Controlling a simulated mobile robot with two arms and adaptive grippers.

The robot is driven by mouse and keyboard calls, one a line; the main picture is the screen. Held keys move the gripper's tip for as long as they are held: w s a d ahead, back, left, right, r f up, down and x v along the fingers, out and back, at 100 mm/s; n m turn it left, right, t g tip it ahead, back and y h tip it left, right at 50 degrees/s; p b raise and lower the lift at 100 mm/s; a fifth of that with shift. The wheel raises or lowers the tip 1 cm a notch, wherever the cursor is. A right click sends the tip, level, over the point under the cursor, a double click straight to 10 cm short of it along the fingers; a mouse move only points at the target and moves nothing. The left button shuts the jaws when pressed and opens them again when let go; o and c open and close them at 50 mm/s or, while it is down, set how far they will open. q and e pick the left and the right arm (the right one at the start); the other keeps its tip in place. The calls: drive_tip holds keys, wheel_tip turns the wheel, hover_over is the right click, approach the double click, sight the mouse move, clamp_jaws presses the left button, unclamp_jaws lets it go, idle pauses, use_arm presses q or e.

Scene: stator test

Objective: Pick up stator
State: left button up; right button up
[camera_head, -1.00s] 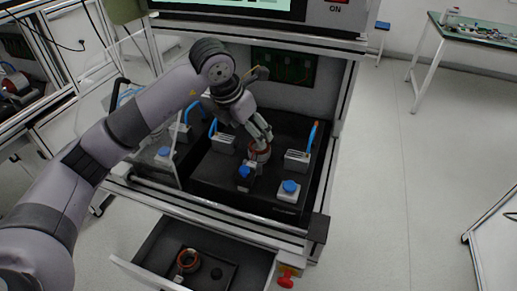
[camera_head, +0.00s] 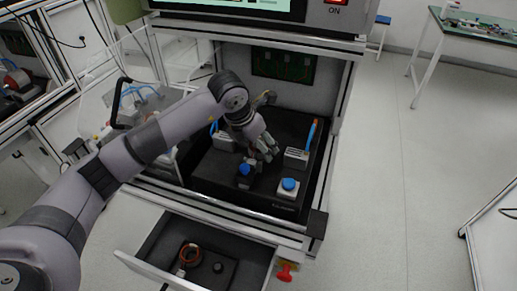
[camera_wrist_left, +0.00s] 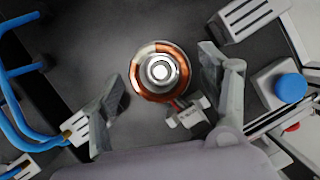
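The stator (camera_wrist_left: 160,70) is a round part with a copper-coloured ring and a silver centre, seen from above in the left wrist view on a dark test surface. My left gripper (camera_wrist_left: 160,85) is open, with one finger on each side of the stator and a visible gap at both sides. In the head view my left gripper (camera_head: 267,152) points down over the middle of the black test bed (camera_head: 222,180) and hides the stator there. My right gripper is in neither view.
An open drawer (camera_head: 150,262) below the bed holds another copper-coloured ring (camera_head: 190,252) and a small dark part. A screen housing overhangs the back.

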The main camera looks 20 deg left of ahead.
use_arm(q)
drive_tip(key=c, duration=1.3)
drive_tip(key=shift+r, duration=0.2)
